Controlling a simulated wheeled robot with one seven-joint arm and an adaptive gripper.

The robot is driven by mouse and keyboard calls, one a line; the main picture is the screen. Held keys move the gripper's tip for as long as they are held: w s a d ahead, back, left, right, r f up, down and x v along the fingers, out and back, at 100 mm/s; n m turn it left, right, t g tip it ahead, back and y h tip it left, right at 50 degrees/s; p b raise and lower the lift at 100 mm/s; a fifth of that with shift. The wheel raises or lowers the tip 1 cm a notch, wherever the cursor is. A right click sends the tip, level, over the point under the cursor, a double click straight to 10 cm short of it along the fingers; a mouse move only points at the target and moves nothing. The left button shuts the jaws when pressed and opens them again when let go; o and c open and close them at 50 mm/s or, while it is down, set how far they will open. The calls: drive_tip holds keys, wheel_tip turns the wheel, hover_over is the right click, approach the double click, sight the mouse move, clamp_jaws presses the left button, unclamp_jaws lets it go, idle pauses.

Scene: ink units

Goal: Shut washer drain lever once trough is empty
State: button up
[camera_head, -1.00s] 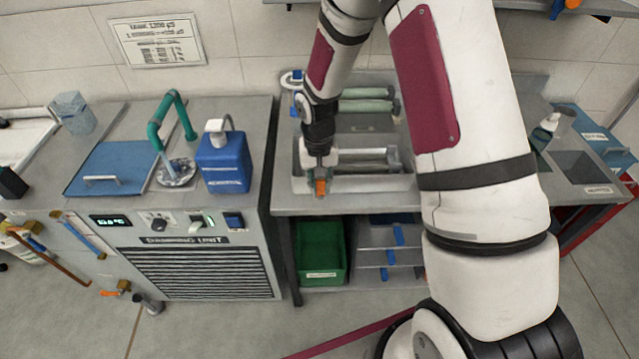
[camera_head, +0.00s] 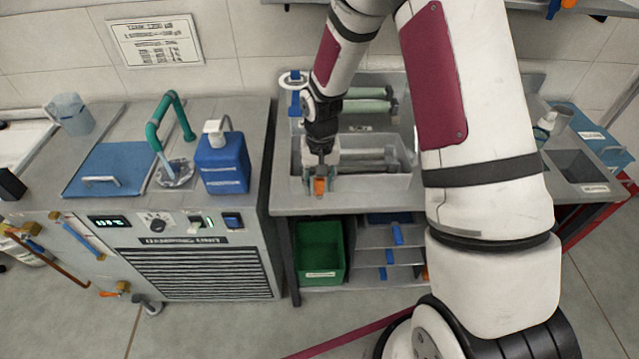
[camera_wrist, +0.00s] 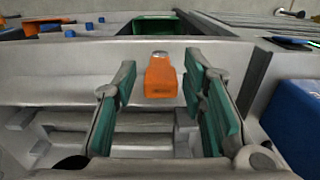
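The orange drain lever (camera_head: 319,187) is at the front wall of the grey washer trough (camera_head: 375,183). In the wrist view the lever (camera_wrist: 160,76) shows as an orange block against the trough's wall (camera_wrist: 70,72). My gripper (camera_head: 320,177) points down over the trough's front left part. In the wrist view its two teal-padded fingers (camera_wrist: 160,92) are apart, one on each side of the lever, with a gap to both. Grey rollers lie in the trough, and I make out no liquid there. My arm and fingers hide part of the trough.
A green bin (camera_head: 320,250) stands under the bench, beside shelves with blue tabs (camera_head: 396,236). The unit on the left carries a blue bottle (camera_head: 222,165), a teal tap (camera_head: 158,128) and a blue lid (camera_head: 108,168). A blue bottle (camera_wrist: 298,118) is close on the wrist view's right.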

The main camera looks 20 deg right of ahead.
sight(320, 180)
wheel_tip(320, 180, up, 11)
drive_tip(key=shift+r, duration=0.2)
drive_tip(key=shift+s, duration=0.1)
idle(0.5)
drive_tip(key=s+r+n+t, duration=0.1)
drive_tip(key=s+r+t, duration=0.1)
drive_tip(key=s+r, duration=0.5)
drive_tip(key=s+r+n+t, duration=0.1)
drive_tip(key=s+r, duration=0.2)
drive_tip(key=r, duration=0.7)
drive_tip(key=s+r+t, duration=0.1)
drive_tip(key=s+r, duration=0.2)
drive_tip(key=s, duration=0.4)
drive_tip(key=s+r+n+t, duration=0.1)
drive_tip(key=s+r, duration=0.2)
drive_tip(key=s, duration=0.3)
drive_tip(key=shift+s+a+n+t, duration=0.3)
drive_tip(key=shift+s, duration=0.1)
